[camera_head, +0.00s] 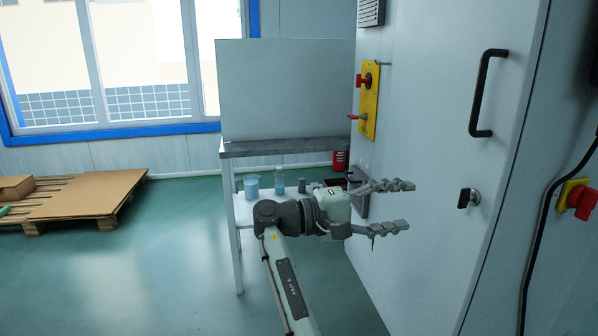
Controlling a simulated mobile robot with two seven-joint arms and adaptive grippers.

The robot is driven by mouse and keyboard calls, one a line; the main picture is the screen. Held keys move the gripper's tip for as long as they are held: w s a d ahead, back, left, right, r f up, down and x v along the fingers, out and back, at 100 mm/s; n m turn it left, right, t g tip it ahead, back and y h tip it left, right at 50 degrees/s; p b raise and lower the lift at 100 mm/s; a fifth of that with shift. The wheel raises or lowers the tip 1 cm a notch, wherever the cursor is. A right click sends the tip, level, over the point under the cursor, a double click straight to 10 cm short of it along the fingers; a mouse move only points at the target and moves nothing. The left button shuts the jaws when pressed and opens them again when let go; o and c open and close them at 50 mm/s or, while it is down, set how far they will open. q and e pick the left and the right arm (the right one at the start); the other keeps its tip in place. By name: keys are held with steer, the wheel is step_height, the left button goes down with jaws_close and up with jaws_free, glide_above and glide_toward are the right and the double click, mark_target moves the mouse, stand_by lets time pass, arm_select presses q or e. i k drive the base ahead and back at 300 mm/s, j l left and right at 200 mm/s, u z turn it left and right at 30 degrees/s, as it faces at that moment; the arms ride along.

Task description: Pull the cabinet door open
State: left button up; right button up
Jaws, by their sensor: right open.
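The cabinet door (430,130) is a tall pale grey panel on the right, and it looks closed. A black bar handle (481,93) is fixed upright near its right edge. Below the handle is a small black latch or lock (468,198). My right gripper (408,205) is open and empty, with its fingers pointing right toward the door. In the picture it lies left of the latch and lower than the handle, apart from both. My left gripper is not in view.
A yellow plate with red knobs (369,100) is mounted on the left part of the cabinet. A grey-topped table (285,147) with bottles on its lower shelf stands behind my arm. A black cable (540,220) and red switch (582,200) are at the right.

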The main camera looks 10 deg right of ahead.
mark_target(463, 71)
steer(key=k+j, duration=0.1)
steer(key=j, duration=1.4)
